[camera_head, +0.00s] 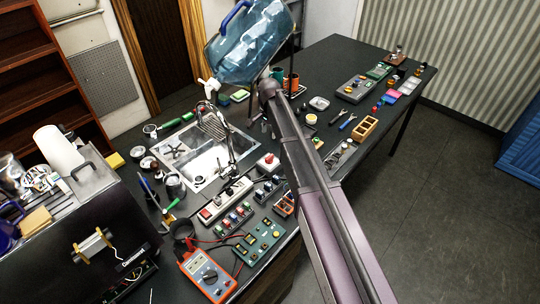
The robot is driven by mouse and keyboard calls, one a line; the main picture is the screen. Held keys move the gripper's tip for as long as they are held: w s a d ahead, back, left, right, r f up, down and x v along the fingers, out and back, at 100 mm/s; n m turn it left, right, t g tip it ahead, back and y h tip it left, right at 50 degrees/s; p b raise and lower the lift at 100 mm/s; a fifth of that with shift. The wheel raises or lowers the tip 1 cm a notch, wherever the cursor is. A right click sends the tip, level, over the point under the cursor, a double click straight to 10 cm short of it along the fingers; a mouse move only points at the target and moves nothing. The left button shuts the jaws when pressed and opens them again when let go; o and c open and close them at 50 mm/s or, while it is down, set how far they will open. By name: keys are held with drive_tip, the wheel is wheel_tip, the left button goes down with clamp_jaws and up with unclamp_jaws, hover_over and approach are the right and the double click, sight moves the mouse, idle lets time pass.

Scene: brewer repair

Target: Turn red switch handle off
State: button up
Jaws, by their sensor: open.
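A small white box with a red top part (268,160) sits on the dark bench, right of the sink and just left of my arm. A white power strip (226,200) lies in front of the sink, with a red switch (205,213) at its left end. I cannot tell which red part is the switch handle, nor its on or off position. My arm crosses the picture from the lower right up to a dark joint near the blue water bottle. My gripper does not show clearly and seems hidden behind the arm.
A blue water bottle (250,42) stands tilted above the bench's back edge. A sink with a faucet (210,155), an orange multimeter (207,274), a terminal board (258,242) and a brewer (85,230) crowd the left. Tools and an orange-brown tray (364,127) lie on the right.

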sight(269, 156)
drive_tip(key=shift+f, duration=0.15)
wheel_tip(269, 156, down, 14)
drive_tip(key=b, duration=1.3)
drive_tip(key=shift+r+b, duration=0.25)
drive_tip(key=shift+b, duration=0.15)
clamp_jaws()
idle(0.3)
